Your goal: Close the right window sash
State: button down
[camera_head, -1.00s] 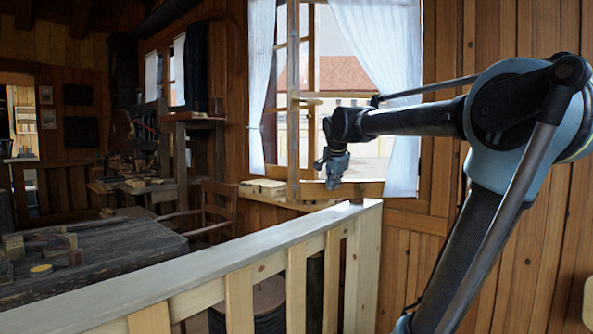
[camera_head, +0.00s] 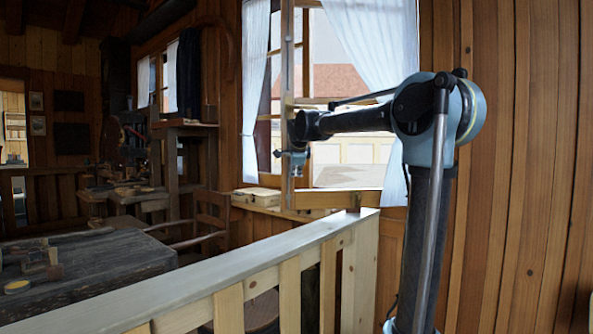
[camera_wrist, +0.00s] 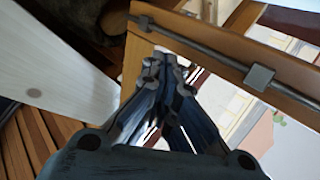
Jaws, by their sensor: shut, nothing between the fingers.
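The right window sash (camera_head: 287,110) stands swung open into the room in the head view. Its free upright edge is towards the left and its bottom rail (camera_head: 335,199) runs right towards the wall. In the wrist view the sash's wooden frame (camera_wrist: 205,62) crosses the upper right, with a metal rod and brackets (camera_wrist: 260,78) along it. My gripper (camera_head: 290,172) is at the free upright, at lower-middle height. Its closed fingertips (camera_wrist: 165,66) are beside the wooden frame and hold nothing. I cannot tell whether they touch it.
A pale wooden railing (camera_head: 240,268) crosses the foreground below the window. White curtains (camera_head: 365,45) hang at both sides of the opening. A light box (camera_head: 256,196) lies on the sill at left. A dark workbench (camera_head: 95,265) stands at lower left.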

aim_at(294, 180)
jog(key=shift+w+a+f, duration=0.15)
jog(key=shift+w+f, duration=0.25)
jog(key=shift+w, duration=0.65)
jog(key=shift+w+a+f, duration=0.15)
jog(key=shift+w+f, duration=0.25)
jog(key=shift+w, duration=0.7)
jog(key=shift+w+a+f, duration=0.15)
jog(key=shift+w+f, duration=0.25)
jog(key=shift+w, duration=0.65)
jog(key=shift+a, duration=0.1)
jog(key=shift+w, duration=0.1)
